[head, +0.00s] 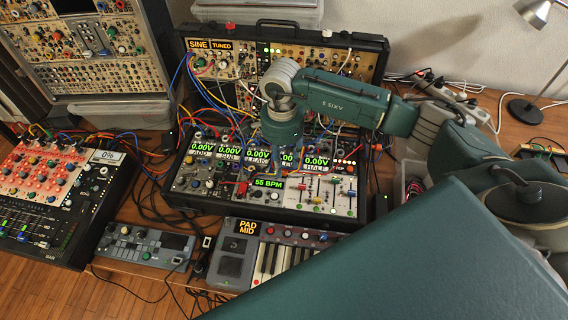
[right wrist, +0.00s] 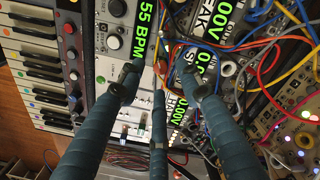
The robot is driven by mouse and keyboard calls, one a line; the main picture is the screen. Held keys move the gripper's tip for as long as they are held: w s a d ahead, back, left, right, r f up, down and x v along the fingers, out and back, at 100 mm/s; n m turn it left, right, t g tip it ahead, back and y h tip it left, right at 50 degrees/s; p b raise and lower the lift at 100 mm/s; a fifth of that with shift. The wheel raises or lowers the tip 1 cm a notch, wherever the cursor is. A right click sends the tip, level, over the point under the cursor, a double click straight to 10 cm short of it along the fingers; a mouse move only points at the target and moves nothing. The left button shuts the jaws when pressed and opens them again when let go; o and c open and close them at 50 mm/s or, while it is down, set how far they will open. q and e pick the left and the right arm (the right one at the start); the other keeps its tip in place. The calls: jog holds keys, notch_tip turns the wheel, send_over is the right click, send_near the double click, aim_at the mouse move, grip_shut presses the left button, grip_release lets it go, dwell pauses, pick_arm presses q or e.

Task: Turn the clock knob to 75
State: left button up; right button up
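The clock module's green display (head: 268,183) reads 55 BPM on the middle rack case. The same display (right wrist: 143,28) shows in the right wrist view, upper middle. My right gripper (right wrist: 160,75) is above the panel beside that display, its dark fingertips spread apart with nothing clearly held. In the head view my right wrist hangs over the rack just above the display, and the fingers are mostly hidden. The clock knob cannot be told for sure; the area between the fingertips is partly covered by them. My left gripper is not in view.
Patch cables (right wrist: 285,75) loop close to the fingers. A sliders panel (head: 318,193) lies right of the display. A keyboard (head: 262,256) stands in front, a red-panelled mixer (head: 45,190) at left, and an upright synth case (head: 290,55) behind.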

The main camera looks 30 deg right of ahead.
aim_at(284, 170)
notch_tip(284, 170, down, 2)
jog(key=shift+f, duration=0.2)
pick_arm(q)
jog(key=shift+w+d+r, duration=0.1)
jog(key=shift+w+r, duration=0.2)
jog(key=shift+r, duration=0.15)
pick_arm(e)
jog(key=shift+f, duration=0.45)
jog(key=shift+c, duration=0.3)
grip_shut()
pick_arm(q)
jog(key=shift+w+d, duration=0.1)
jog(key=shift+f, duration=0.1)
